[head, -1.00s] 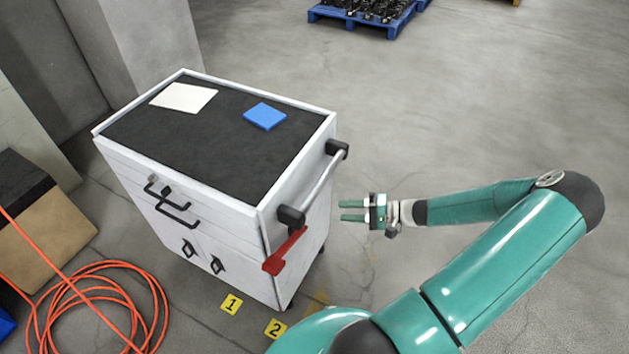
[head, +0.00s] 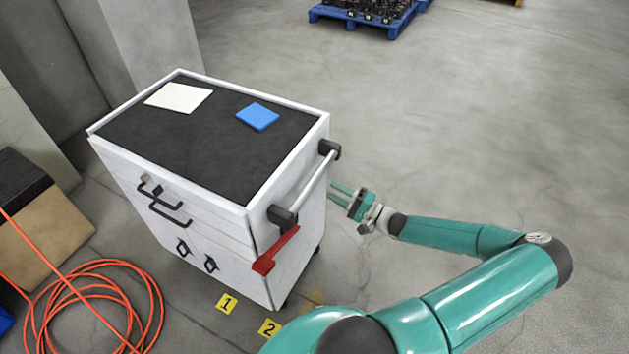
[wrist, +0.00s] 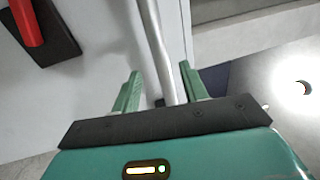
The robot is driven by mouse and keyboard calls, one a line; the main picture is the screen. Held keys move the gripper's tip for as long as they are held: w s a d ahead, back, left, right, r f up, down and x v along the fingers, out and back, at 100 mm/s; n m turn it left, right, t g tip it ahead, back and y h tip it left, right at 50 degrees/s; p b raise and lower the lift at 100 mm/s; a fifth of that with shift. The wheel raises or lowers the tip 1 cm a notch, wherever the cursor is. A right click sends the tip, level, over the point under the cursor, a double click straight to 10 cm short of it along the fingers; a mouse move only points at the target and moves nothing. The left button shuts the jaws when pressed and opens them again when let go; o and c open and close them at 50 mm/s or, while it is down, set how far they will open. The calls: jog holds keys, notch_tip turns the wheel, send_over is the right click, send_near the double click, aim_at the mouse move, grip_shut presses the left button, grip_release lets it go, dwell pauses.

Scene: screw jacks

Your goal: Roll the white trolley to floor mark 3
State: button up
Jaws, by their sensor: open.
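The white trolley (head: 222,236) stands upright at left centre in the head view, with a dark top. Its grey push bar (head: 312,184) runs along the right end between two black mounts, and a red lever (head: 276,252) sits below it. My gripper (head: 335,193) is open and empty just right of the bar, fingers pointing at it. In the wrist view the bar (wrist: 158,50) runs between the open fingers (wrist: 160,72); I cannot tell whether they touch it. Yellow floor marks 1 (head: 227,303) and 2 (head: 269,328) lie in front of the trolley. Mark 3 is not in view.
A white sheet (head: 179,97) and a blue pad (head: 258,117) lie on the trolley top. An orange hose (head: 88,300) is coiled on the floor at left, by a brown box (head: 45,228). A blue pallet (head: 365,24) stands far back. Open floor spreads to the right.

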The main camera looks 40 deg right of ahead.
aim_at(315, 181)
jog(key=x, duration=0.7)
jog(key=shift+w+a+r, duration=0.1)
jog(key=shift+w, duration=0.25)
grip_shut()
